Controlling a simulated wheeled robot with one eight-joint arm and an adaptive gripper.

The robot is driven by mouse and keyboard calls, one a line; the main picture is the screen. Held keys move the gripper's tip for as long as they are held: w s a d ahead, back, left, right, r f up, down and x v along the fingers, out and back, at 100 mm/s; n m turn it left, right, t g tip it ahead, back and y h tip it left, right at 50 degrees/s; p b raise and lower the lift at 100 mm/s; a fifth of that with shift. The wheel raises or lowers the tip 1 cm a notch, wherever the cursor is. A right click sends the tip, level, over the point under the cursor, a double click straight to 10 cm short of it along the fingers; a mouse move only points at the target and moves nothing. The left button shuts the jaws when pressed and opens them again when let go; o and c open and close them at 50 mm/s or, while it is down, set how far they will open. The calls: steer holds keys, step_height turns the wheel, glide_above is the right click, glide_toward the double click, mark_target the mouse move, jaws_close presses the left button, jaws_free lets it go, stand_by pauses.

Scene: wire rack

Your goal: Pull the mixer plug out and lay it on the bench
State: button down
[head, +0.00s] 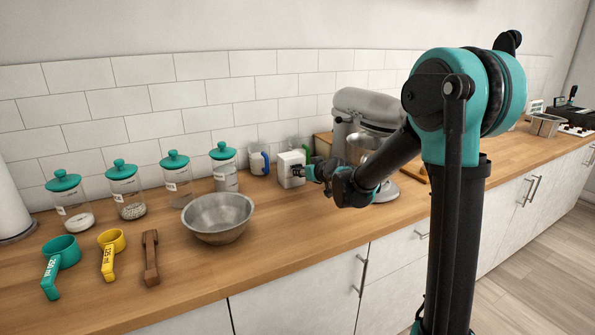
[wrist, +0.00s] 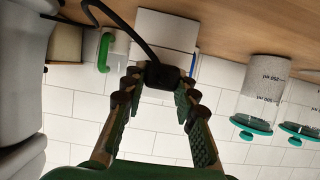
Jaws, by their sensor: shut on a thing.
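The black mixer plug (wrist: 162,75) sits between the fingertips of my gripper (wrist: 160,80) in the wrist view, and the fingers are shut on it. Its black cable (wrist: 127,27) curves away to the upper left there. The white socket box (head: 289,169) stands on the wooden bench (head: 200,277) near the tiled wall; it also shows behind the plug in the wrist view (wrist: 168,30). In the head view my gripper (head: 311,172) is just right of the box. I cannot tell whether the plug's pins are still in the socket. The grey mixer (head: 368,108) stands to the right.
A blue-handled mug (head: 259,160) and a green mug stand close to the box. A metal bowl (head: 218,217) is in front to the left, with several teal-lidded jars (head: 224,168) behind it. Bare bench lies between the bowl and my arm.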

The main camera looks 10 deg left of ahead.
steer(key=shift+s+d, duration=0.45)
steer(key=shift+s, duration=0.2)
stand_by(0.8)
steer(key=shift+s+d, duration=0.75)
steer(key=shift+s, duration=0.35)
steer(key=shift+s, duration=0.1)
steer(key=shift+s+d, duration=0.85)
steer(key=shift+s, duration=0.25)
